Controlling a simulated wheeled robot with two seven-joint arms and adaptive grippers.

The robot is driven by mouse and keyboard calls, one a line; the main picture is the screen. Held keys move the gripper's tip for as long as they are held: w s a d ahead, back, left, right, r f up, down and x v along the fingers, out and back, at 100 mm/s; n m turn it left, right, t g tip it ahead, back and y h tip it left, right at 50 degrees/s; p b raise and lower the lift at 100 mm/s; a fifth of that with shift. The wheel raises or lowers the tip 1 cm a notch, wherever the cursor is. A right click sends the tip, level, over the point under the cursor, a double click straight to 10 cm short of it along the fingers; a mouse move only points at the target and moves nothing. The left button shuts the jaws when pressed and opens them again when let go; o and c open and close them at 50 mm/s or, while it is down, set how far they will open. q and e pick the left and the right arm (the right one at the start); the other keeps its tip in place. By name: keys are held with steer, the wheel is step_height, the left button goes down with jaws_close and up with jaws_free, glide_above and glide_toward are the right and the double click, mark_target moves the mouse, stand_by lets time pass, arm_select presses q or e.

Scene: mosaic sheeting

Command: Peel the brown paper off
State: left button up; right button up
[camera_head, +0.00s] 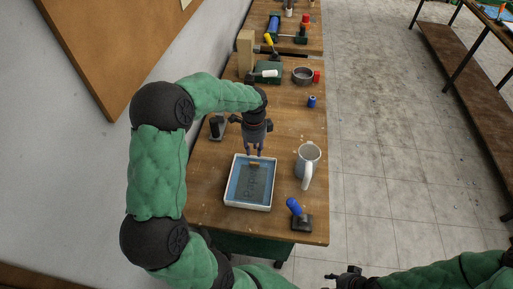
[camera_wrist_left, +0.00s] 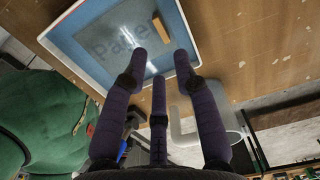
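A white tray (camera_head: 228,201) with a blue inside stands on the wooden bench. In it lies a greyish sheet (camera_head: 252,186) marked "Paper"; the sheet also shows in the left wrist view (camera_wrist_left: 120,38). A small tan tab or block (camera_wrist_left: 162,28) is at the sheet's edge; in the head view it is just below my fingers. My left gripper (camera_head: 254,153) points down over the tray's far side. Its purple fingers are spread, with nothing visible between them in the left wrist view (camera_wrist_left: 160,65). My right gripper (camera_head: 348,277) is low at the bottom edge, away from the bench.
A white mug (camera_head: 307,167) stands right of the tray. A blue-handled tool (camera_head: 297,210) on a dark base is near the bench's front right. A dark object (camera_head: 217,127) stands behind the tray at left. A bowl (camera_head: 302,75) and tools are farther back.

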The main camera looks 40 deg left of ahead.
mark_target(254, 163)
arm_select(q)
step_height(254, 163, down, 10)
steer(key=shift+f+b, duration=0.15)
steer(key=shift+b, duration=0.5)
jaws_close()
